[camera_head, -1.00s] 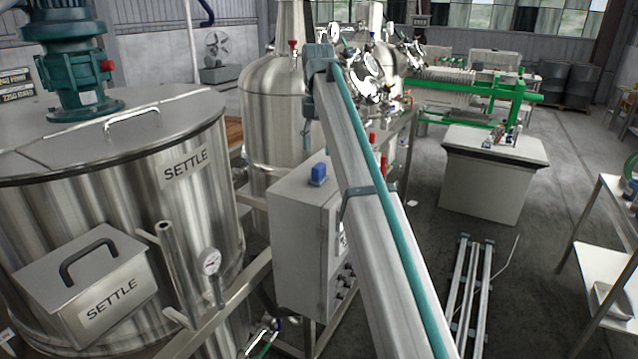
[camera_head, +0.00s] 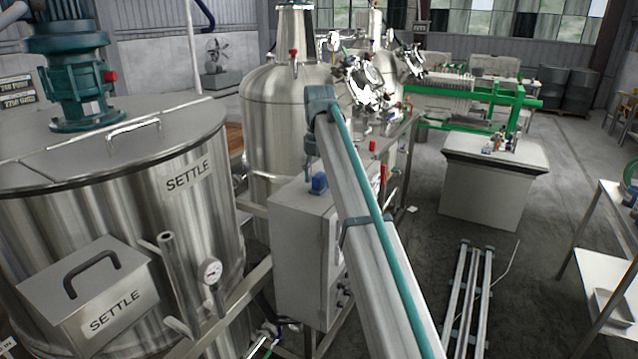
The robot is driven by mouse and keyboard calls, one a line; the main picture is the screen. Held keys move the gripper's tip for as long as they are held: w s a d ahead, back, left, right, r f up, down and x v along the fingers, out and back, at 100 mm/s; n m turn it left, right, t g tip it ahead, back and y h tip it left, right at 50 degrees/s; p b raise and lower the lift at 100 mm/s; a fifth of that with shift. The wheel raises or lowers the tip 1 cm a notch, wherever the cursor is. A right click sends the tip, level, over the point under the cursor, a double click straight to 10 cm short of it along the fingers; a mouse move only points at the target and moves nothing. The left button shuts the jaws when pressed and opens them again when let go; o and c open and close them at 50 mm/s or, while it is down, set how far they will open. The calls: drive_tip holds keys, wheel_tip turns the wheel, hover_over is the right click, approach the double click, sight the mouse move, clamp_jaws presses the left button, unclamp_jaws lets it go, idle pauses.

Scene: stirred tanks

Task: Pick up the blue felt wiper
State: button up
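A small blue block (camera_head: 319,183), which looks like the blue felt wiper, sits on top of the grey control cabinet (camera_head: 303,245) in the middle of the view. My arm reaches in from the bottom, and its end part hangs down just above the blue block. My gripper (camera_head: 311,158) is a small dark shape at the lower end of this part, close over the block's upper left. It is too small to tell whether the fingers are open or touch the block.
A large steel SETTLE tank (camera_head: 120,215) with a boxy SETTLE container (camera_head: 85,290) stands at left. A domed steel tank (camera_head: 285,105) is behind the cabinet. A grey bench (camera_head: 490,180) stands at right. Metal rails (camera_head: 468,295) lie on the floor, which is otherwise mostly clear there.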

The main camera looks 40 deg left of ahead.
sight(319, 174)
clamp_jaws()
drive_tip(key=shift+r, duration=0.1)
drive_tip(key=shift+r+b, duration=0.35)
drive_tip(key=shift+r, duration=0.15)
wheel_tip(319, 174, up, 8)
drive_tip(key=shift+f+p, duration=0.1)
drive_tip(key=shift+p, duration=0.3)
drive_tip(key=shift+r+p, duration=0.6)
drive_tip(key=shift+p, duration=0.05)
